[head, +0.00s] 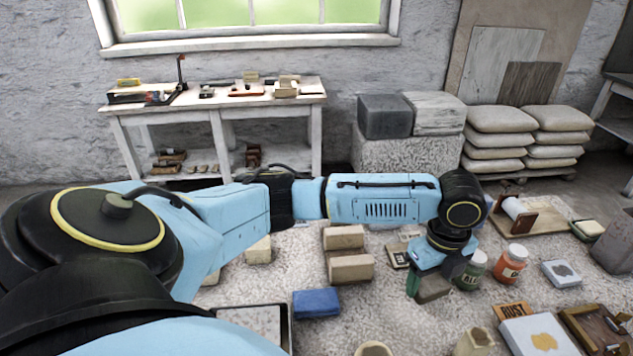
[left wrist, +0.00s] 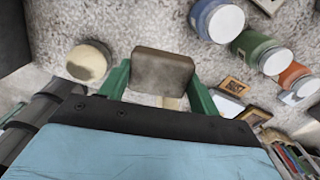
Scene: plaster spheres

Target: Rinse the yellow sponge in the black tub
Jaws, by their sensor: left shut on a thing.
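My left gripper (head: 432,284) reaches out over the speckled surface and is shut on a grey-brown block (head: 434,291). In the left wrist view the block (left wrist: 162,72) sits between the green fingers, with a plain, dull brown face; I see no clear yellow on it. A black-rimmed tub or tray (head: 287,326) with a pale speckled inside lies at the bottom left, partly hidden by my left arm. A pale yellowish block with a dark green base (head: 588,229) lies at the far right. My right gripper is not in view.
Jars, a green one (head: 472,270) and an orange one (head: 511,264), stand close right of the gripper. A blue block (head: 316,303) and tan blocks (head: 350,268) lie to its left. A white box (head: 540,336) is at the front right.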

